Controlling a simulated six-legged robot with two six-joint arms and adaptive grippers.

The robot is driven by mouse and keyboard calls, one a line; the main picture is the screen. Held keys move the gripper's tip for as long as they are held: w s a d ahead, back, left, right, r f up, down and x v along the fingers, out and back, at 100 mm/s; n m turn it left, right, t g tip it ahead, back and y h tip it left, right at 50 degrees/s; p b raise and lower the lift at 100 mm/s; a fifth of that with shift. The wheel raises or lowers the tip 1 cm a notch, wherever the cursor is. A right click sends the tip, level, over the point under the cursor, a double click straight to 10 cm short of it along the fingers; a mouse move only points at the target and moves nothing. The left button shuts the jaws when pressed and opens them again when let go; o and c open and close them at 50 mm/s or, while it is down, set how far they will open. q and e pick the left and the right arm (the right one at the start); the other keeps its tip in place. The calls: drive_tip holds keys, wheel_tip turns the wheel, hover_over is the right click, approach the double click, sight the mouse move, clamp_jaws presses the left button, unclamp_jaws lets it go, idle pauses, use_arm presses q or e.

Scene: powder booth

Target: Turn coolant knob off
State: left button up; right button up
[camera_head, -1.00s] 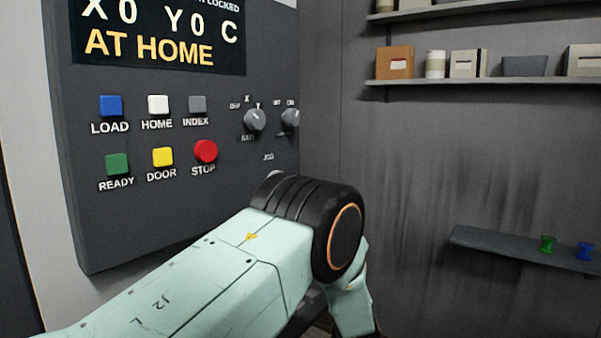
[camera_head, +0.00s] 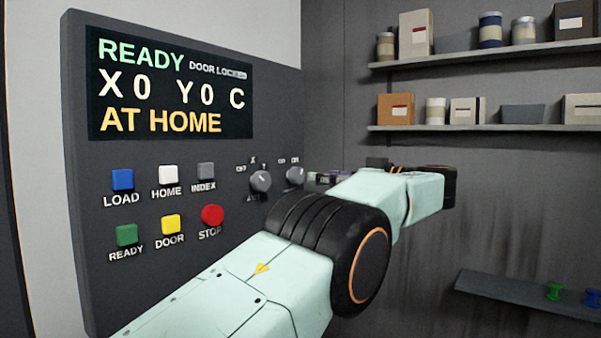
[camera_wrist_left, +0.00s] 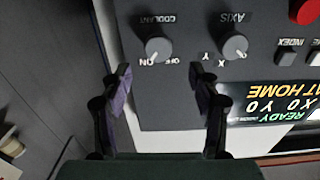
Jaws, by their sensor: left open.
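The coolant knob (camera_head: 295,175) is a grey dial on the dark control panel (camera_head: 90,255), right of the axis knob (camera_head: 260,181). In the left wrist view the picture is upside down; the coolant knob (camera_wrist_left: 157,47) has its white mark apparently toward ON. My left gripper (camera_head: 328,180) is just right of the coolant knob, partly hidden by my arm. In the wrist view its two fingers (camera_wrist_left: 163,88) are open and empty, with the coolant knob beyond the gap between them, not touched. My right gripper is not in view.
The axis knob (camera_wrist_left: 235,47) is close beside the coolant knob. Coloured buttons, including the red stop button (camera_head: 212,215), sit to the left below the display (camera_head: 170,90). Shelves with boxes (camera_head: 396,108) and a low ledge (camera_head: 520,291) are on the right wall.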

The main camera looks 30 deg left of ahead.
sight(300, 175)
use_arm(q)
drive_tip(key=a, duration=0.7)
drive_tip(key=shift+w+a, duration=0.3)
drive_tip(key=shift+w, duration=0.05)
drive_tip(key=shift+w+d+f, duration=0.1)
drive_tip(key=shift+w, duration=0.05)
drive_tip(key=shift+c, duration=0.3)
drive_tip(key=c, duration=1.1)
